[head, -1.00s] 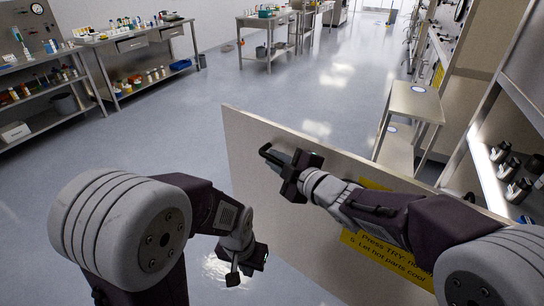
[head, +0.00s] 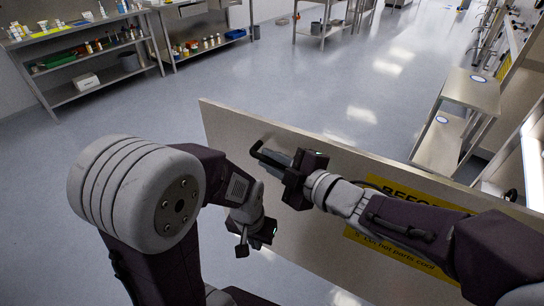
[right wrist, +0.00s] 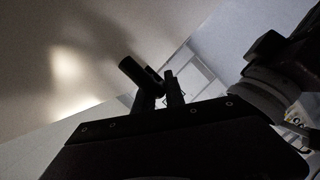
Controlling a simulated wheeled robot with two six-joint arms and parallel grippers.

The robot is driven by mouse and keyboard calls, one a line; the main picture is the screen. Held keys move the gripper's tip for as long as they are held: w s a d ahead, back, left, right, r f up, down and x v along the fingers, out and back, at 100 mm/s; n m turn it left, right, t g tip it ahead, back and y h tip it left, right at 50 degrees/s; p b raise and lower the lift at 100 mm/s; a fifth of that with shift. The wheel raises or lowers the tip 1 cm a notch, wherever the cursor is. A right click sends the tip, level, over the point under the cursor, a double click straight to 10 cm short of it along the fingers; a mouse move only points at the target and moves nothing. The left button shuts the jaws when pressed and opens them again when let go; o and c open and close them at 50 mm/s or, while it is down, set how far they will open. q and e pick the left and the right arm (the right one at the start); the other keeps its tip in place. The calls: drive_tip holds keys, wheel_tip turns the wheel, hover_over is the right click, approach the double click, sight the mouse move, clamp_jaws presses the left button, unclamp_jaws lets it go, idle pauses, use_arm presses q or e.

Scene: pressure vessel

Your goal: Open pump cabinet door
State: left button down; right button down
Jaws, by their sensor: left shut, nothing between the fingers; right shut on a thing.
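The pump cabinet door (head: 225,140) is a broad pale panel, standing out into the room at an angle across the middle of the head view. A yellow label with black text (head: 400,259) is on it, partly covered by my right arm. My right gripper (head: 280,165) is shut on the black door handle (head: 262,153) near the door's free edge. The handle also shows in the right wrist view (right wrist: 133,70), beside the door face (right wrist: 60,60). My left gripper (head: 242,247) is shut and empty, low in front of the door, seemingly apart from it.
A metal step stand (head: 470,92) stands beyond the door at right. Benches with shelves of bottles and bins (head: 85,65) line the back left. The grey floor (head: 290,70) between them and the door is clear.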

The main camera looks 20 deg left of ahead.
drive_tip(key=c, duration=1.4)
unclamp_jaws()
drive_tip(key=shift+d, duration=0.1)
drive_tip(key=p+v, duration=0.1)
drive_tip(key=v, duration=0.8)
drive_tip(key=shift+p, duration=0.3)
drive_tip(key=shift+d, duration=0.1)
